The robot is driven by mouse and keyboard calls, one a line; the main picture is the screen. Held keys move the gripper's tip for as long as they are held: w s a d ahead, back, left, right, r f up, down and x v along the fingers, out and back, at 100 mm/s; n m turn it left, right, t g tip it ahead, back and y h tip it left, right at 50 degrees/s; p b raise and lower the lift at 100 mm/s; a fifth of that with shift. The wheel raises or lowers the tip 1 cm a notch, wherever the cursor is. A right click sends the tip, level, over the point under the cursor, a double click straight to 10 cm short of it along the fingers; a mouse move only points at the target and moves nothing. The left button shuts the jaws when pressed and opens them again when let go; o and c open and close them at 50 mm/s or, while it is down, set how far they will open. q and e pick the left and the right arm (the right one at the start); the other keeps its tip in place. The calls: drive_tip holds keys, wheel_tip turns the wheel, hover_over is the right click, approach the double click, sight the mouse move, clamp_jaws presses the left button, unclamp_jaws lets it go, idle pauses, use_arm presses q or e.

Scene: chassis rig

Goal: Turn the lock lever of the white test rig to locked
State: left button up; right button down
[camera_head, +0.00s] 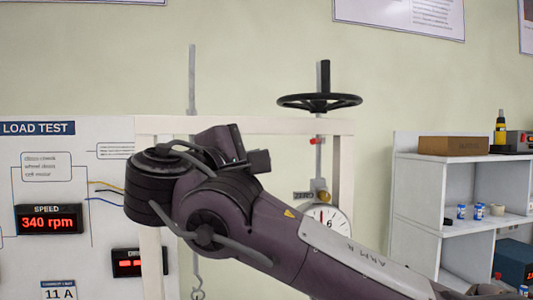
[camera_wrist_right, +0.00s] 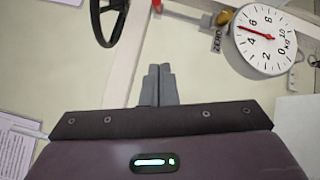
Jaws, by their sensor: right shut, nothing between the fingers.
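The white test rig (camera_head: 345,128) stands behind my right arm in the head view. A black handwheel (camera_head: 318,101) sits on top of it, with a small red part (camera_head: 314,141) on the shaft below. A yellowish knob (camera_head: 322,197) and a round dial (camera_head: 338,217) are lower down. I cannot tell for certain which part is the lock lever. In the right wrist view, my right gripper (camera_wrist_right: 158,75) is shut and empty, its fingers together. The red part (camera_wrist_right: 157,5), handwheel (camera_wrist_right: 104,15), knob (camera_wrist_right: 222,18) and dial (camera_wrist_right: 264,38) lie beyond the fingertips. My left gripper is not in view.
My right arm hides much of the rig's middle. A white board with a speed display (camera_head: 49,219) stands at left. A grey shelf (camera_head: 420,215) with small cans and a brown box (camera_head: 453,146) is at right. A hook (camera_head: 197,294) hangs low.

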sight(315, 141)
drive_tip(key=w+d+r+p, duration=0.1)
drive_tip(key=w+d+p, duration=0.3)
drive_tip(key=w+d, duration=0.1)
drive_tip(key=shift+w+d+r, duration=0.3)
drive_tip(key=shift+d+r, duration=0.1)
drive_tip(key=shift+d, duration=0.5)
drive_tip(key=shift+s+d+n+t+y+b, duration=0.15)
drive_tip(key=shift+d+n+y+b, duration=0.15)
drive_tip(key=shift+y, duration=0.25)
drive_tip(key=shift+w+d+n+t+y+b, duration=0.1)
drive_tip(key=shift+n+t+y+b, duration=0.1)
drive_tip(key=shift+n+y, duration=0.3)
drive_tip(key=shift+s+d+n+t+y+b, duration=0.15)
drive_tip(key=shift+n+t+y+b, duration=0.25)
drive_tip(key=shift+y, duration=0.55)
